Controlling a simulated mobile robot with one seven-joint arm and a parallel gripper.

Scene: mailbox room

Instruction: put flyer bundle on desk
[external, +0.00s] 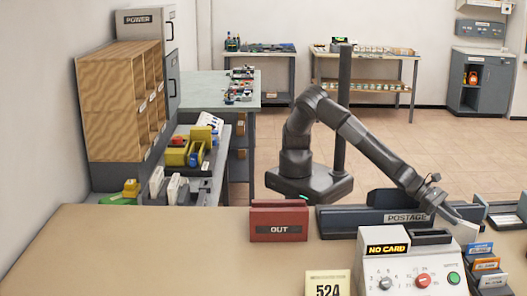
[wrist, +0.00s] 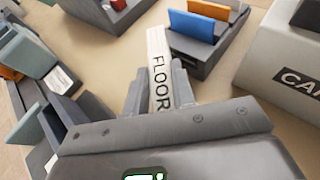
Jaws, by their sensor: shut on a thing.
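My gripper (wrist: 160,95) is shut on a slim white piece lettered FLOOR (wrist: 157,55) in the wrist view; I cannot tell whether this is the flyer bundle.
A red OUT tray (external: 279,230) and a dark POSTAGE tray (external: 350,220) stand along the desk's far edge. The NO CARD machine (external: 400,272) and a rack of blue and orange cards (external: 485,264) crowd the right. A 524 sign (external: 327,284) stands in front.

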